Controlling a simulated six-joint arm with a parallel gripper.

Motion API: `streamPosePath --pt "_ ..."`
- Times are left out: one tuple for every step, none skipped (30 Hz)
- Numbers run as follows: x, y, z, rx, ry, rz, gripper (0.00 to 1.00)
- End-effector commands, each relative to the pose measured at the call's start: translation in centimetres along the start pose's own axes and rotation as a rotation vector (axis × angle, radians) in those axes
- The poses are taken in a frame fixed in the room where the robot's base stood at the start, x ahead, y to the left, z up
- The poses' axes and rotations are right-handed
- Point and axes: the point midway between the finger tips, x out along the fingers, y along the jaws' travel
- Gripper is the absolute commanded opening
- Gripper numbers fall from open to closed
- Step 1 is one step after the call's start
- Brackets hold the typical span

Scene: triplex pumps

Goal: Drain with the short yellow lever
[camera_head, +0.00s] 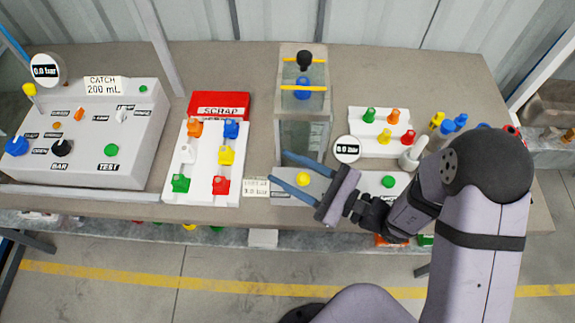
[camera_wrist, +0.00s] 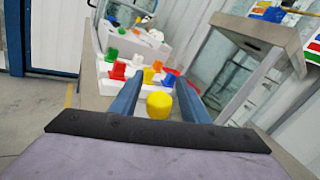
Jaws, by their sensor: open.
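A short yellow knob-like lever (camera_head: 303,179) stands on a low grey base in front of the clear tank. In the wrist view the yellow lever (camera_wrist: 159,104) shows as a rounded cap between my two fingers. My gripper (camera_head: 279,163) is open, with its blue fingers on either side of the lever; it also shows in the wrist view (camera_wrist: 158,76). I see no clear contact, and cannot tell the height gap between fingers and lever.
The clear tank (camera_head: 303,140) stands close behind my fingers. A white tray (camera_head: 207,165) of coloured pieces and a red scrap bin (camera_head: 218,104) are to the left. A gauge (camera_head: 347,149) reading 0.0 bar and a white rack (camera_head: 383,118) of coloured pieces are to the right.

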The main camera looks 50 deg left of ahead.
Motion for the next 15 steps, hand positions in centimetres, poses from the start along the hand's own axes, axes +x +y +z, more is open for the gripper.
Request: streamPosePath --pt "0.21 0.05 0.04 0.0 0.0 0.002 0.42" --pt "0.28 0.05 0.03 0.0 0.0 0.002 0.42" --pt "0.33 0.05 0.01 0.0 0.0 0.001 0.42" --pt "0.34 0.04 0.0 0.0 0.0 0.001 0.42" --pt "0.35 0.04 -0.01 0.0 0.0 0.001 0.42" --pt "0.34 0.04 -0.02 0.0 0.0 0.001 0.42" --pt "0.34 0.03 -0.03 0.0 0.0 0.001 0.42" --pt "0.33 0.03 -0.03 0.0 0.0 0.001 0.42" --pt "0.33 0.03 -0.03 0.0 0.0 0.001 0.42" --pt "0.32 0.03 -0.03 0.0 0.0 0.001 0.39" --pt "0.32 0.03 -0.03 0.001 0.0 0.001 0.32" --pt "0.32 0.03 -0.03 0.001 0.0 0.001 0.22" --pt "0.31 0.03 -0.02 0.001 0.0 0.001 0.15" --pt "0.31 0.03 -0.02 0.001 0.0 0.001 0.08" --pt "0.31 0.03 -0.02 0.001 0.0 0.001 0.0"
